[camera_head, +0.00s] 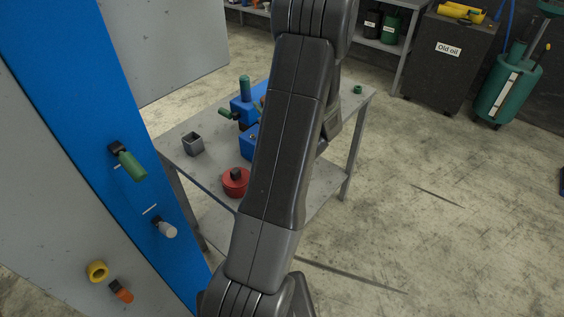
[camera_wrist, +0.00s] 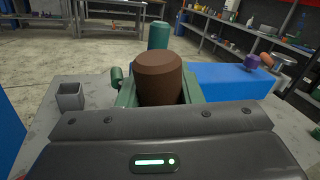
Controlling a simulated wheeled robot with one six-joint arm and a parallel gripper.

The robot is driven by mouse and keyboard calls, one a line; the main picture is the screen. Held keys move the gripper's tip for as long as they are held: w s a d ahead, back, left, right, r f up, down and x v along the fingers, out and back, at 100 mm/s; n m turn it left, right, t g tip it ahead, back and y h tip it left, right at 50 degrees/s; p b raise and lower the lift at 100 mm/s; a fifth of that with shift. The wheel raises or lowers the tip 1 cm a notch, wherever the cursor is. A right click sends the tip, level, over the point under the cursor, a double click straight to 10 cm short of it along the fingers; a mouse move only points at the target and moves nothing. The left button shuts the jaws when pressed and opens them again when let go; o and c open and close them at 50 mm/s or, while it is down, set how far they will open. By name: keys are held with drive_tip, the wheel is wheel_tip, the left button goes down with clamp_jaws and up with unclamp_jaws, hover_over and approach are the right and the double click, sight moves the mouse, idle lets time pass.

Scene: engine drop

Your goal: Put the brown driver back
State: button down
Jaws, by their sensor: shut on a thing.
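The brown driver (camera_wrist: 159,72) shows in the wrist view as a thick brown handle standing up between the greenish jaws. My gripper (camera_wrist: 158,97) is shut on it. The lower part of the driver is hidden by the gripper body. In the head view my arm hides both the gripper and the driver. A small square grey holder (camera_head: 192,144) stands on the left part of the table; in the wrist view it is left of the gripper (camera_wrist: 70,97) and apart from it.
A blue unit (camera_head: 241,108) with an upright green cylinder (camera_head: 245,86) stands on the grey table (camera_head: 210,177). A red round part (camera_head: 235,182) sits near the table's front edge. A blue and grey panel with several coloured handles rises at left. Open floor lies right.

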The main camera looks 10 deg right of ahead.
drive_tip(key=d+m, duration=0.1)
drive_tip(key=s+d+m, duration=0.1)
drive_tip(key=d, duration=0.1)
drive_tip(key=shift+d+r+m+b, duration=0.1)
drive_tip(key=shift+d+m+b, duration=0.2)
drive_tip(key=shift+m, duration=0.1)
wheel_tip(320, 180, down, 10)
drive_tip(key=p, duration=0.1)
drive_tip(key=shift+r, duration=0.15)
idle(0.4)
drive_tip(key=c, duration=1)
unclamp_jaws()
